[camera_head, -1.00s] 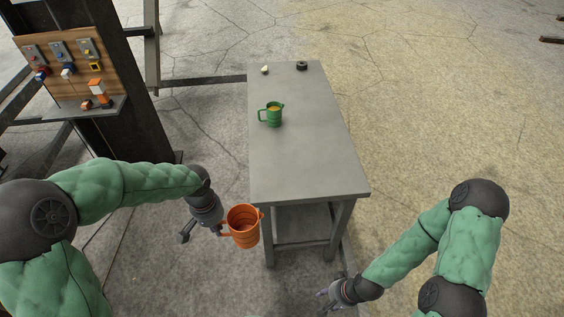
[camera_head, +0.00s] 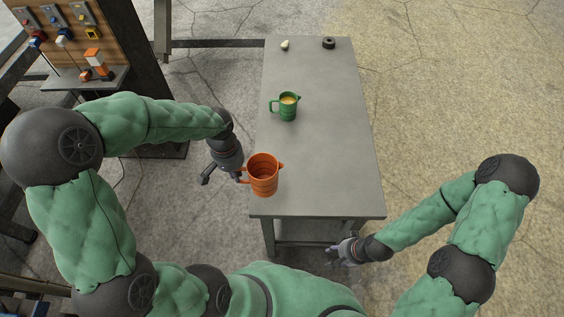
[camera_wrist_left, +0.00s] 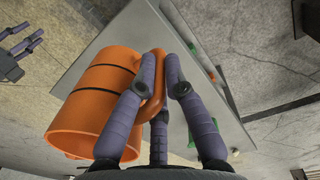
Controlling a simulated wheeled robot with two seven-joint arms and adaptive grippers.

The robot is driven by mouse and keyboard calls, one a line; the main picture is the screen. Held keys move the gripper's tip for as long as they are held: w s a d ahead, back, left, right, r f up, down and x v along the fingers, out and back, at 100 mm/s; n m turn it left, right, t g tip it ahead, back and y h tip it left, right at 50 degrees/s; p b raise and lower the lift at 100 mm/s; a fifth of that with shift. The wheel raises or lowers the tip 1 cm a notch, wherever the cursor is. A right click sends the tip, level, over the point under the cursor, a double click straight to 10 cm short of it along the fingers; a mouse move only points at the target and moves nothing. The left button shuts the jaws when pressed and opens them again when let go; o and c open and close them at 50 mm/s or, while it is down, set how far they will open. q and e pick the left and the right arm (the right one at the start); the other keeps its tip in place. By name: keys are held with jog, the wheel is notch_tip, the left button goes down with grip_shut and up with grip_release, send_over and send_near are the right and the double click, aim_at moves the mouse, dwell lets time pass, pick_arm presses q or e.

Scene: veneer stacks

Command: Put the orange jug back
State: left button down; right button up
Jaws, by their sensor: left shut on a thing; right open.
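The orange jug (camera_head: 264,176) is upright in the head view, over the near left corner of the grey table (camera_head: 335,150). I cannot tell whether its base touches the tabletop. My left gripper (camera_head: 238,172) is shut on its handle, to the left of the jug. In the left wrist view the fingers (camera_wrist_left: 152,75) close around the orange handle, and the jug (camera_wrist_left: 95,95) looks empty where its inside shows. My right gripper (camera_head: 336,254) is open and empty, low in front of the table's near edge.
A green jug (camera_head: 288,108) with yellowish contents stands farther back on the table. A small pale object (camera_head: 285,45) and a dark ring (camera_head: 328,43) lie at the far end. A wooden board with switches (camera_head: 60,35) stands at the left. The table's middle and right are clear.

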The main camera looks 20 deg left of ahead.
pick_arm(q)
jog(key=shift+w+d+f+b, duration=0.2)
jog(key=shift+w+d+f, duration=0.45)
jog(key=shift+w+f, duration=1.5)
jog(key=shift+w+d+f+b, duration=0.15)
jog(key=shift+w+d+f, duration=0.55)
jog(key=shift+w+f, duration=1.4)
jog(key=shift+w+d+f+b, duration=0.2)
jog(key=shift+w+d+f, duration=0.45)
jog(key=shift+w+f, duration=1.5)
jog(key=shift+f, duration=0.15)
jog(key=c, duration=1.3)
grip_release()
